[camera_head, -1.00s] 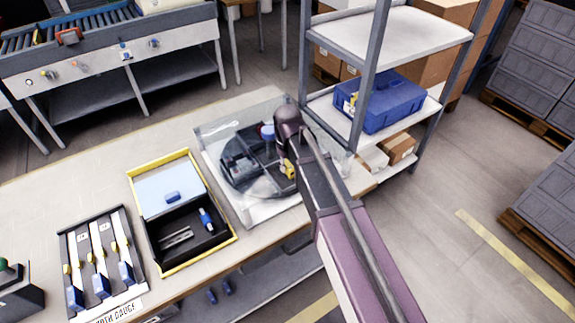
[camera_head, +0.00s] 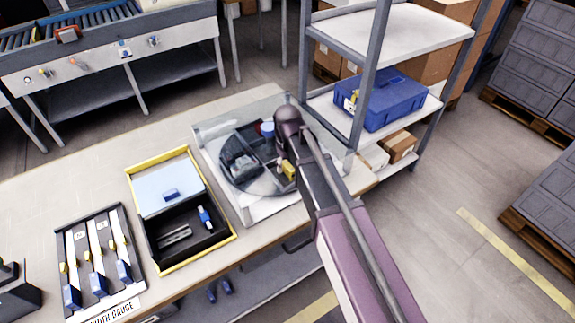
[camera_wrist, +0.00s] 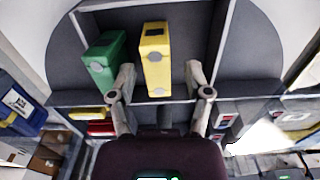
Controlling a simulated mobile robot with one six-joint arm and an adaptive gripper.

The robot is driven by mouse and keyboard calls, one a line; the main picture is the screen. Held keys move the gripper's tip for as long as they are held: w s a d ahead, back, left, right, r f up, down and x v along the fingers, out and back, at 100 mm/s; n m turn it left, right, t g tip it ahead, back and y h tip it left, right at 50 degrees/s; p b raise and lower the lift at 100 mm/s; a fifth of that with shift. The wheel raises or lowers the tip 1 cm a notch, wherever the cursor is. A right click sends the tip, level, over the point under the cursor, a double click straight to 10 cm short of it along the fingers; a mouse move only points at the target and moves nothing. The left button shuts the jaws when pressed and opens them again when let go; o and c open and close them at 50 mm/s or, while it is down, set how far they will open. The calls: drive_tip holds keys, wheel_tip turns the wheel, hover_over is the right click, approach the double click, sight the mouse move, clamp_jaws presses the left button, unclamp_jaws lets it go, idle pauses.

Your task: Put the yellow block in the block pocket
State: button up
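The yellow block (camera_wrist: 155,58) stands upright in a divided grey round tray in the wrist view. My gripper (camera_wrist: 160,72) is open, with one finger on each side of the yellow block. A gap shows between the block and the right finger; the left finger is close to a green block (camera_wrist: 103,60) standing just left of the yellow one. In the head view the yellow block (camera_head: 289,170) shows at the tray's right side, below my dark wrist, where the fingers are mostly hidden. I cannot tell which compartment is the block pocket.
The round tray (camera_head: 262,184) sits under a clear cover or housing. A yellow-rimmed box (camera_head: 232,240) stands left of it, then a gauge rack (camera_head: 137,290). A shelf with a blue case (camera_head: 385,100) is close behind on the right. Bare table lies between box and tray.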

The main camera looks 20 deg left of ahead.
sight(288, 165)
drive_tip(key=shift+r, duration=0.15)
wheel_tip(288, 165, up, 13)
drive_tip(key=p, duration=1.3)
idle(1.1)
drive_tip(key=s+d+m, duration=0.3)
drive_tip(key=d+m, duration=0.2)
drive_tip(key=d, duration=1.3)
drive_tip(key=s+d+m, duration=0.3)
drive_tip(key=d+m, duration=0.1)
drive_tip(key=d, duration=1.4)
drive_tip(key=shift+d+m, duration=0.4)
